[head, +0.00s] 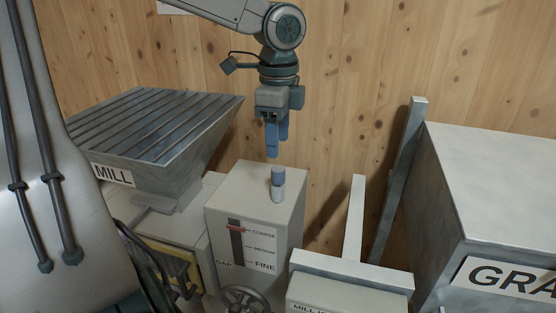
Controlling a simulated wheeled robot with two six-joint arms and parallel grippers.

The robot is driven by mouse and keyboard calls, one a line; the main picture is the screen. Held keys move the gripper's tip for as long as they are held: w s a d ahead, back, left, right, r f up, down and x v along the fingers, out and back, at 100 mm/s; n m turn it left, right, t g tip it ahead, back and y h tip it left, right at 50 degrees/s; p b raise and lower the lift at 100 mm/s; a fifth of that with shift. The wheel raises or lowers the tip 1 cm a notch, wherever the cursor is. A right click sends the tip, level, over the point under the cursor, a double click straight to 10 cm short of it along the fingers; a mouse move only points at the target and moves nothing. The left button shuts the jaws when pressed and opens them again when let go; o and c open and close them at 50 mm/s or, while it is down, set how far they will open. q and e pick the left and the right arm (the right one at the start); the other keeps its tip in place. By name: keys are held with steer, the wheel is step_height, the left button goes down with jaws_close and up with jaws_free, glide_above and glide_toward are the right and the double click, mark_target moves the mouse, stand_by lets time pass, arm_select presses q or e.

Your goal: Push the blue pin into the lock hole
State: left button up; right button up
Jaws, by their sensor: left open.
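The blue pin (278,175) stands upright on top of the grey gap box (240,190), above a pale grey cylindrical piece. I cannot tell how deep it sits, and the lock hole itself cannot be made out. My left gripper (277,145) hangs from above with its blue fingers pointing down. It is open and empty, just above the pin, with a small gap in the picture between its fingertips and the pin's top. My right gripper is out of view.
The slatted MILL hopper (155,120) stands left of the box. A handwheel (244,298) is at its front. A grey T-shaped bar (352,262) and a large labelled bin (500,185) stand to the right. A wooden wall (345,90) closes the back.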

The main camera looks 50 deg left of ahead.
arm_select(q)
step_height(320, 180, up, 2)
steer(key=shift+w+r, duration=0.1)
steer(key=shift+r, duration=0.1)
stand_by(0.6)
